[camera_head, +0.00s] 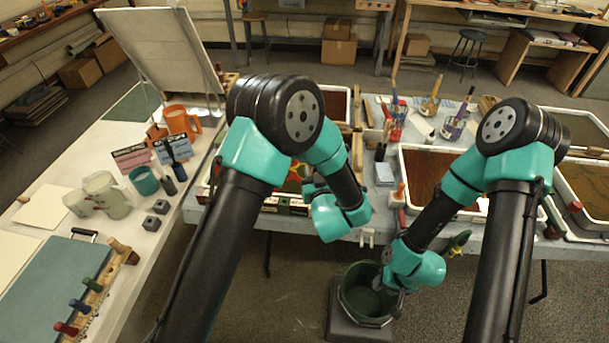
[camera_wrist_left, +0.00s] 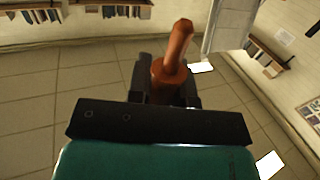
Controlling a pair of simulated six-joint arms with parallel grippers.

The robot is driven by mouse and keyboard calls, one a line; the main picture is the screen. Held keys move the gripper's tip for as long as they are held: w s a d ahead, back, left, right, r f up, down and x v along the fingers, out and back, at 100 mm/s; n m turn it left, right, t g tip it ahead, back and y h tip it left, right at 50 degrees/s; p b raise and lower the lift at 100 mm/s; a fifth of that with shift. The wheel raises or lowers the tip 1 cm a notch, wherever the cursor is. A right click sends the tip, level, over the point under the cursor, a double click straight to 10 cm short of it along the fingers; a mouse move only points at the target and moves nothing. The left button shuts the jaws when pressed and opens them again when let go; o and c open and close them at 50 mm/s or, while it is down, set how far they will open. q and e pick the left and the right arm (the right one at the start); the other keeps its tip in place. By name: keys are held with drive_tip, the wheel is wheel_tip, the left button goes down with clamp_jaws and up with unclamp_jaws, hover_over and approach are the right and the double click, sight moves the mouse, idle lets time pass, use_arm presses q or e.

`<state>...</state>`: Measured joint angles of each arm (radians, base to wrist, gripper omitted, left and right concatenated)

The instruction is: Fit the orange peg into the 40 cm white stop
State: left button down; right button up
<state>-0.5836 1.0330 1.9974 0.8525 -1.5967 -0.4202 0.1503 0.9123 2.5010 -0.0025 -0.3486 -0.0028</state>
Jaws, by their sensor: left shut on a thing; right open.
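My left gripper (camera_wrist_left: 168,85) is shut on the orange peg (camera_wrist_left: 176,52), which stands up between the two dark fingers in the left wrist view, its narrow end pointing away from the gripper. In the head view my left arm reaches over the front edge of the middle table, and its links hide most of the gripper and peg. My right gripper (camera_head: 398,288) is open, low by the mouth of a green bucket. I cannot pick out the 40 cm white stop with certainty; small white pieces (camera_head: 367,237) show at the table's front edge.
The green bucket (camera_head: 352,303) stands on a grey block in front of the table. A tray with a reddish-brown bath (camera_head: 402,158) lies between my arms. On the left table are a wooden rack (camera_head: 118,268) with coloured pegs, an orange mug (camera_head: 180,121) and pale cups (camera_head: 108,196).

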use_arm(q)
drive_tip(key=shift+d, duration=0.15)
idle(0.3)
drive_tip(key=shift+f, duration=2.9)
drive_tip(key=shift+f, duration=2.05)
drive_tip(key=c, duration=0.9)
unclamp_jaws()
drive_tip(key=shift+c, duration=0.2)
